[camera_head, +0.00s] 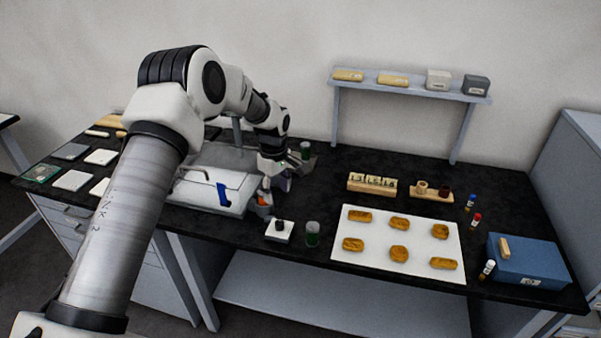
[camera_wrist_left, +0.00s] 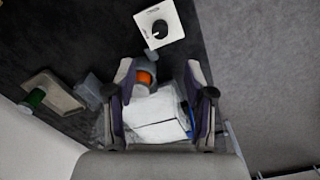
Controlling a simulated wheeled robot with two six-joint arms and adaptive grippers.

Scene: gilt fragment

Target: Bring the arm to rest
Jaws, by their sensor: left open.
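My left arm reaches in from the left in the head view and bends down over the bench. Its gripper (camera_head: 272,184) hangs above the black bench top, just right of a pale box-like case (camera_head: 205,182) with a blue strip. In the left wrist view the same gripper (camera_wrist_left: 160,88) has its two fingers apart with nothing held between them. Below and between the fingers show an orange-topped item (camera_wrist_left: 146,78) and part of the white case (camera_wrist_left: 158,122). My right gripper is in neither view.
A white sheet (camera_head: 398,274) with several golden pieces lies right of centre. A blue box (camera_head: 528,262) stands at the right end. A grey shelf (camera_head: 410,88) is behind.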

